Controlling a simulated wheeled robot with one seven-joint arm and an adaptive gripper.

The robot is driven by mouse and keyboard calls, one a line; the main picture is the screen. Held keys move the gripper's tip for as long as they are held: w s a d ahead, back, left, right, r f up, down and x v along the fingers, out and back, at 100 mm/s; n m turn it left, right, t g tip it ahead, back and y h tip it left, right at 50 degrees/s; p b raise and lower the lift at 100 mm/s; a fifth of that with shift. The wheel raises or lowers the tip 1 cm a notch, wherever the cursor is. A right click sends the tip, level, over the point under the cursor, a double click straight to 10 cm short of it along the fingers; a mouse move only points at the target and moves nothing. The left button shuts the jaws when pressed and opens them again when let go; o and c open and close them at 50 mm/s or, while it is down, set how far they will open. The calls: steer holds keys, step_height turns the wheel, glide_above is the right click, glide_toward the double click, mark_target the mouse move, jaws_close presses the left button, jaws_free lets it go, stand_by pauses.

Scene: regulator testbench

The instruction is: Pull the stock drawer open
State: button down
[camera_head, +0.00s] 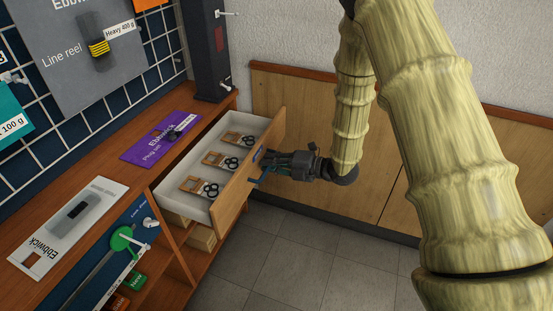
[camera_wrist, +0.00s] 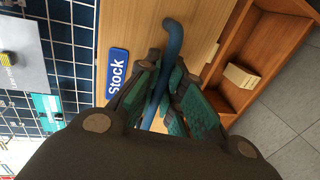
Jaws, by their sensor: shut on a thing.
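The stock drawer (camera_head: 238,186) stands pulled out from the wooden bench in the head view. Its white inside shows, with three small wooden items fitted with dark ring-shaped parts (camera_head: 222,161). In the wrist view the drawer front (camera_wrist: 150,25) carries a blue "Stock" label (camera_wrist: 117,72). A blue bar handle (camera_wrist: 173,40) runs across the drawer front. My gripper (camera_wrist: 165,95) is shut on the handle, with its fingers on either side of it. In the head view my gripper (camera_head: 268,168) is at the drawer's front face, and the grip itself is small there.
The bench top (camera_head: 150,181) holds a purple card (camera_head: 160,138) and a white Ebbwick card (camera_head: 67,228). An open shelf with a small box (camera_wrist: 241,76) lies below the drawer. A dark post (camera_head: 205,50) stands behind. Tiled floor (camera_head: 290,255) in front is clear.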

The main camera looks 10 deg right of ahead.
steer(key=shift+s+d, duration=0.1)
steer(key=shift+s, duration=0.2)
steer(key=shift+f, duration=0.1)
steer(key=c, duration=1.5)
jaws_free()
steer(key=shift+d, duration=0.1)
steer(key=v, duration=1.2)
